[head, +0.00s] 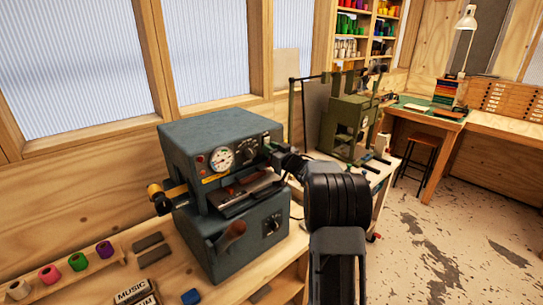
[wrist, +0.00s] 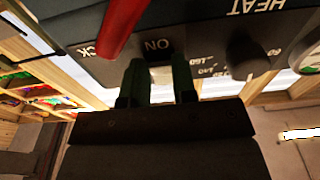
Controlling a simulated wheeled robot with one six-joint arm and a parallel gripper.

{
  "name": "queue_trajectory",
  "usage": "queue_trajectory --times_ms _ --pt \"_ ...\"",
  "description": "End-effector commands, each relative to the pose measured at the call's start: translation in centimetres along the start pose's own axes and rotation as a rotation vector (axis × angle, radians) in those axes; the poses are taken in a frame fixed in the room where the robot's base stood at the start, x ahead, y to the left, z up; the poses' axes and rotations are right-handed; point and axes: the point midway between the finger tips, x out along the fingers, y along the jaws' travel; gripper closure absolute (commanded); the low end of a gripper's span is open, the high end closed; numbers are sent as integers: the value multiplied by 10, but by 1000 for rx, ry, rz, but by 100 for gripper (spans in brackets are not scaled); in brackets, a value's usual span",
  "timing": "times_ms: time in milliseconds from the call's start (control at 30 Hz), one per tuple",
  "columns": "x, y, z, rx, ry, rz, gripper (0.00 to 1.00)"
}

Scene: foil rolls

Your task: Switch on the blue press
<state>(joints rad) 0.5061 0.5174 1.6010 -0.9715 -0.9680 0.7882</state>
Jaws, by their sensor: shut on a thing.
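The blue press (head: 205,135) stands on the wooden bench in the head view, with a round gauge, dials and a dark slot on its front. My gripper (head: 284,162) reaches its upper right front from the right, and the arm hides part of that side. In the wrist view, the press front (wrist: 205,25) shows upside-down lettering, with "ON" and "HEAT" readable.
A red handle (wrist: 124,24) and a dark knob (wrist: 247,55) flank the fingers closely. Coloured foil rolls (head: 77,262) line the bench at left. A green machine (head: 347,122) stands behind, to the right. Open floor (head: 430,235) lies at right.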

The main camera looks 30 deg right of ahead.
Motion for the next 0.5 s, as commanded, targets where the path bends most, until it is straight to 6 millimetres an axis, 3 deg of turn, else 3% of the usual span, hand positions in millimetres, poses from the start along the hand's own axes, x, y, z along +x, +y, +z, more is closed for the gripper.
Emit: queue_trajectory --times_ms 333,367,500 --pt "0 0 0 -1 32 0 98" --pt "0 0 0 -1 32 0 74" --pt "0 0 0 -1 32 0 60"
